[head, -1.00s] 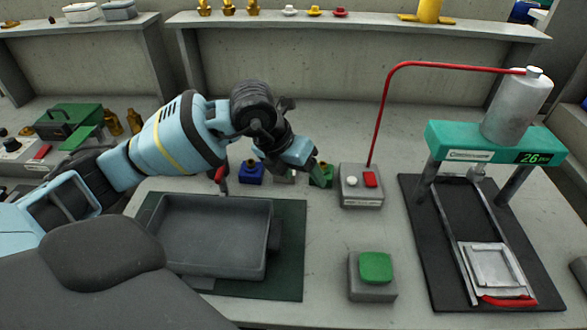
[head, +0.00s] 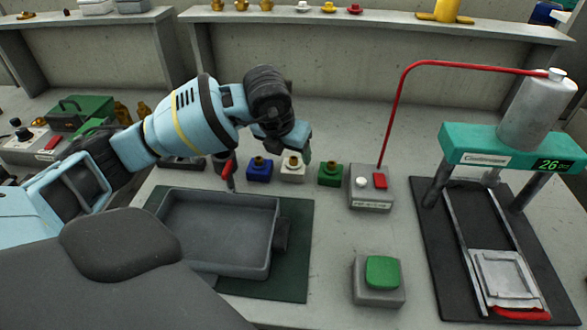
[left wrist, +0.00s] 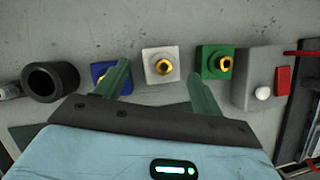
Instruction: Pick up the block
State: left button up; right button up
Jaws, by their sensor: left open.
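Three blocks with brass fittings on top stand in a row on the bench: a blue block (head: 259,172), a white block (head: 293,172) and a green block (head: 330,177). My left gripper (head: 303,150) is above and behind this row, empty, its fingers partly hidden by its own body in the head view. In the left wrist view its two green fingers (left wrist: 161,90) are spread apart. The white block (left wrist: 152,55) lies beyond the gap between them. The left finger overlaps the blue block (left wrist: 99,72); the green block (left wrist: 213,52) is beyond the right finger.
A grey control box (head: 370,201) with a red button stands right of the row. A grey tray (head: 215,262) on a green mat is in front, with a green-button box (head: 379,295) to its right. A teal-topped press (head: 510,150) stands at right. A shelf (head: 380,23) runs behind.

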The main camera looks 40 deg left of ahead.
aim_at(293, 158)
pick_arm(q)
jog(key=x, duration=0.4)
jog(key=shift+w+d+f, duration=0.1)
jog(key=shift+f, duration=0.05)
jog(key=c, duration=1)
